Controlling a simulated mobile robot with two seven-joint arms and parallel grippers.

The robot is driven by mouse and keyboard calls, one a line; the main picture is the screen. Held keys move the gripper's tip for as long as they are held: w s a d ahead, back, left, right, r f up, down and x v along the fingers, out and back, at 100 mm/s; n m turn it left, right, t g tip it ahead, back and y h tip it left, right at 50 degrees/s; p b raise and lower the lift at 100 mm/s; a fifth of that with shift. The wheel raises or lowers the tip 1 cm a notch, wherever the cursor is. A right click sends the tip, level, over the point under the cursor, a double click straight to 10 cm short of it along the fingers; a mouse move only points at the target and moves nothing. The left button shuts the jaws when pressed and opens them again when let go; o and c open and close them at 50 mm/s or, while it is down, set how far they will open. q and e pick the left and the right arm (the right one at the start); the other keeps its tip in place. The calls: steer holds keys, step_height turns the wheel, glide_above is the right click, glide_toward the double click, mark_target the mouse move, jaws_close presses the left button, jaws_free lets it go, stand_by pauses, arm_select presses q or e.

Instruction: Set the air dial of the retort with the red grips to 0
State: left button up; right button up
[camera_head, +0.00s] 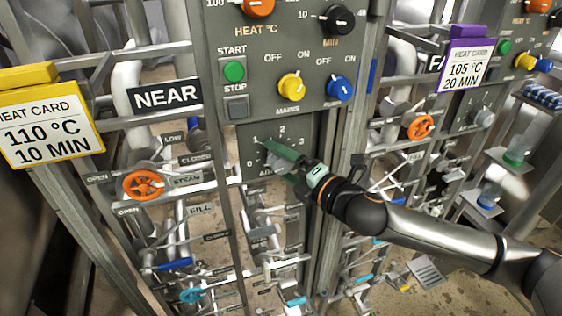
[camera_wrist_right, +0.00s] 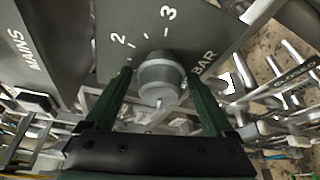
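The air dial (camera_head: 276,163) is a grey knob on the lower panel of the retort labelled NEAR, with a scale showing 0, 1, 2 and 3. In the right wrist view the knob (camera_wrist_right: 160,76) stands between the two green fingers of my right gripper (camera_wrist_right: 158,80), with a gap visible on each side. In the head view my right gripper (camera_head: 285,160) reaches in from the right and partly covers the knob. Where the dial points is hidden. No clearly red grips show; the handwheel (camera_head: 143,185) looks orange. My left gripper is out of view.
Above the dial are a yellow mains knob (camera_head: 292,86), a blue knob (camera_head: 340,88) and a green start button (camera_head: 234,71). Pipes and levers crowd below. A second retort with an orange handwheel (camera_head: 421,127) stands at the right, beside a purple-topped heat card (camera_head: 465,65).

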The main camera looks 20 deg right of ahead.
steer(key=shift+s, duration=0.15)
steer(key=b+v, duration=0.3)
steer(key=v, duration=0.9)
steer(key=shift+s+d, duration=0.1)
stand_by(0.4)
step_height(320, 180, down, 20)
steer(key=a+m+g+h, duration=0.1)
steer(key=m+g+h, duration=0.1)
steer(key=m, duration=1)
steer(key=s+a+f+m+g+h, duration=0.1)
steer(key=s+f+m+g, duration=0.1)
steer(key=s+f+m, duration=0.3)
steer(key=s+a+f+m+g+h, duration=0.1)
steer(key=s+f+m+g, duration=0.1)
steer(key=s+f+m, duration=0.4)
steer(key=s+f, duration=0.4)
steer(key=f, duration=0.4)
steer(key=shift+a+m+h, duration=0.3)
steer(key=shift+a, duration=0.05)
